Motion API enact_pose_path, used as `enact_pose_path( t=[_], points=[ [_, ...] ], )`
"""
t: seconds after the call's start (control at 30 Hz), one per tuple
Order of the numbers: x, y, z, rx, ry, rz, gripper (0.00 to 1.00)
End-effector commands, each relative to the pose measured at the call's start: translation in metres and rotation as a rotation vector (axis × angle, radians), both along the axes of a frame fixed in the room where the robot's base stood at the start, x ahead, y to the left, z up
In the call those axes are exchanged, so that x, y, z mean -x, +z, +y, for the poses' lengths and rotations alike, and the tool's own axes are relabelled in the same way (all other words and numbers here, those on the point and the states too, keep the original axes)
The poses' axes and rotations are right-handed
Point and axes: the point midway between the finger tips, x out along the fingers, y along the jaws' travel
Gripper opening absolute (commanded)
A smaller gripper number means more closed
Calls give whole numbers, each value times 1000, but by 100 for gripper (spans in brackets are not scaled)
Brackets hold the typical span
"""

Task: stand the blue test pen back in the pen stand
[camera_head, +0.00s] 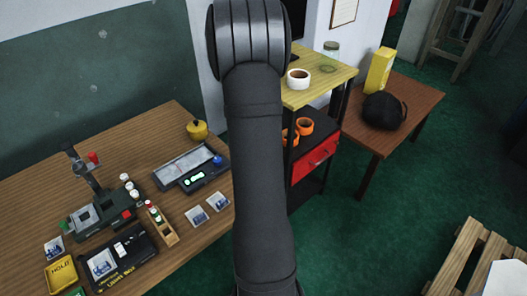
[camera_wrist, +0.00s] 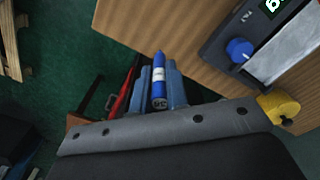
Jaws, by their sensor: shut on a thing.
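The blue test pen (camera_wrist: 159,78) shows in the wrist view, a blue barrel with a white label band and a dark end. My gripper (camera_wrist: 160,84) is shut on it, with one blue-grey finger on each side. The pen is above the floor by the edge of the wooden table (camera_wrist: 150,22), apart from the tabletop things. In the head view my arm covers the middle, and neither the gripper nor the pen can be seen. I cannot make out the pen stand in either view; it may be hidden behind my arm.
A meter box with a blue knob (camera_head: 217,160), a yellow pot (camera_head: 197,130), a wooden rack with small bottles (camera_head: 161,223), cards (camera_head: 207,208) and a black lightbox (camera_head: 120,262) crowd the table. A shelf with white tape (camera_head: 298,79) stands right of my arm.

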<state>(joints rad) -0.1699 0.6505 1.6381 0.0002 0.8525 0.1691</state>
Motion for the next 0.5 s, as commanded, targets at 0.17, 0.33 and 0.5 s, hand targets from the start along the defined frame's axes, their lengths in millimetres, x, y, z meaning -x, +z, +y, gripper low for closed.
enact_pose_path(
  t=[0.17, 0.33, 0.5],
  points=[
    [41, 13, 68, -1, 11, -1, 0],
    [87, 23, 120, -1, 10, -1, 0],
    [139, 31, 162, -1, 9, 0, 0]
  ],
)
